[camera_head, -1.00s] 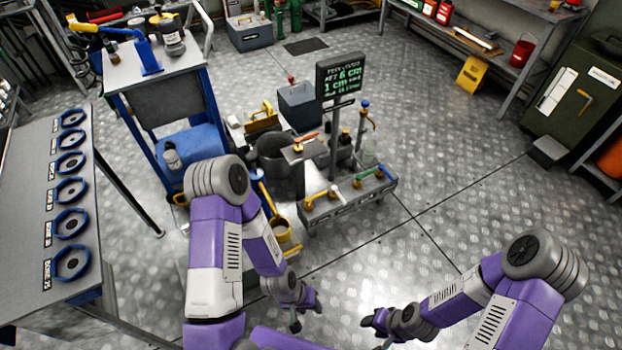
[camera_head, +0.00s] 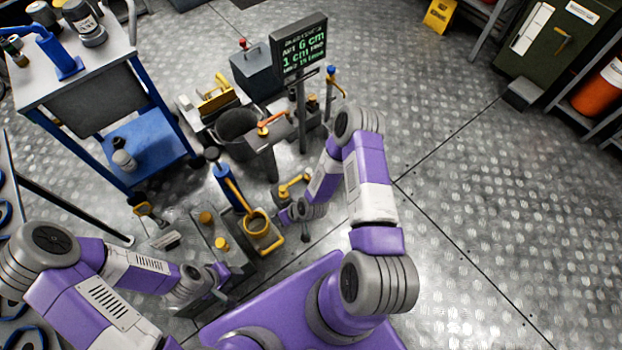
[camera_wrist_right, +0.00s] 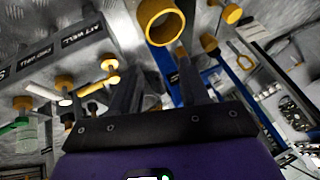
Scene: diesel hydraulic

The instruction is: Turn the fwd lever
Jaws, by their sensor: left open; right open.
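The hydraulic stand with the green-lettered sign (camera_head: 299,50) is ahead of my right arm. A yellow lever handle (camera_head: 293,186) shows on its low block; my right arm hides the rest of that block. The right wrist view shows yellow-capped valves, including a yellow T-handle (camera_wrist_right: 104,78), a white handle (camera_wrist_right: 64,101) and a green handle (camera_wrist_right: 14,127), beside an "AFT WELL" label (camera_wrist_right: 97,67). My right gripper (camera_wrist_right: 163,65) is open and empty, with dark fingers spread. My left gripper (camera_head: 224,273) is open near a grey box with yellow caps (camera_head: 213,235), low at left.
A yellow funnel-like cup (camera_head: 259,224) and a blue pump with a yellow handle (camera_head: 228,185) stand left of my right gripper. A black bucket (camera_head: 238,130) is behind. A blue cart (camera_head: 148,145) stands at left. The floor at right is clear.

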